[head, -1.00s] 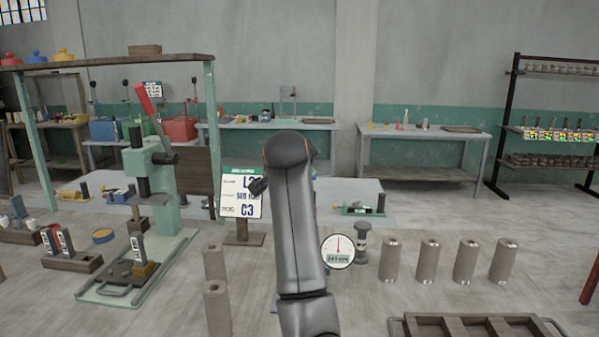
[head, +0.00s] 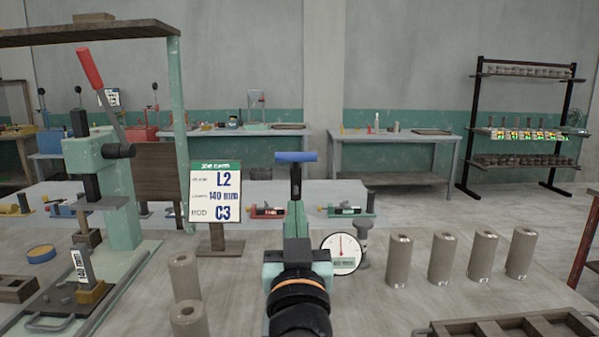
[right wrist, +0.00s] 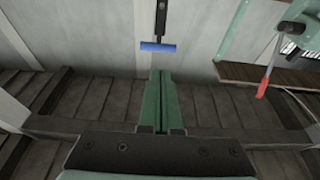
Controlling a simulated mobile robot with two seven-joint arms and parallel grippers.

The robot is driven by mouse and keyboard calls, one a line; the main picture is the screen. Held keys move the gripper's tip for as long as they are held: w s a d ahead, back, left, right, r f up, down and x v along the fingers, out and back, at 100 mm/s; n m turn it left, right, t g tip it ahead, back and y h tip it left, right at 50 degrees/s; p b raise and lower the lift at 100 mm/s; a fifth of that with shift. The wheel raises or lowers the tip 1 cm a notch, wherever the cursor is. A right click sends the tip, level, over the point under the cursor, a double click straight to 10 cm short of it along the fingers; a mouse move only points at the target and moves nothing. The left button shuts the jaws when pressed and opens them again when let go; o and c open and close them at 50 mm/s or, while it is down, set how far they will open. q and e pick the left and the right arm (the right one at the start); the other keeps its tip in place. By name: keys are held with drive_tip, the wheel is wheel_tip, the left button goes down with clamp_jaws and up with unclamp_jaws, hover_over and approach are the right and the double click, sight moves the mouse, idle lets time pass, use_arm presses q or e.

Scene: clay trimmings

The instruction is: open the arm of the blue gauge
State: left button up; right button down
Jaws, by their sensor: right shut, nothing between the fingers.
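A blue crossbar (head: 295,157) on a dark upright stem stands just beyond my right gripper in the head view; it looks like the blue gauge's arm. The crossbar also shows in the right wrist view (right wrist: 157,46), a little past the fingertips. Whatever body the stem belongs to is hidden behind my gripper and wrist. My right gripper (head: 296,206) points away from me, its green fingers shut and empty. In the right wrist view the fingers (right wrist: 160,73) lie together, with a visible gap to the crossbar. My left gripper is out of view.
A white dial (head: 341,254) stands close right of my wrist. Grey cylinders (head: 482,254) stand further right, and two more (head: 185,277) at left. A job card (head: 215,192) and a green press (head: 118,190) stand left. A wooden tray (head: 505,330) lies front right.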

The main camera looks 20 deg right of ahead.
drive_tip(key=p, duration=0.2)
approach(295, 154)
drive_tip(key=x, duration=0.5)
drive_tip(key=shift+w+f, duration=0.1)
drive_tip(key=shift+f, duration=0.3)
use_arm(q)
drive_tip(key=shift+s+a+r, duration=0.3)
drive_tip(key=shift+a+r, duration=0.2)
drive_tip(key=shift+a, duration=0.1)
use_arm(e)
drive_tip(key=shift+w+d+r, duration=0.1)
drive_tip(key=shift+w+d, duration=0.1)
drive_tip(key=shift+w, duration=0.45)
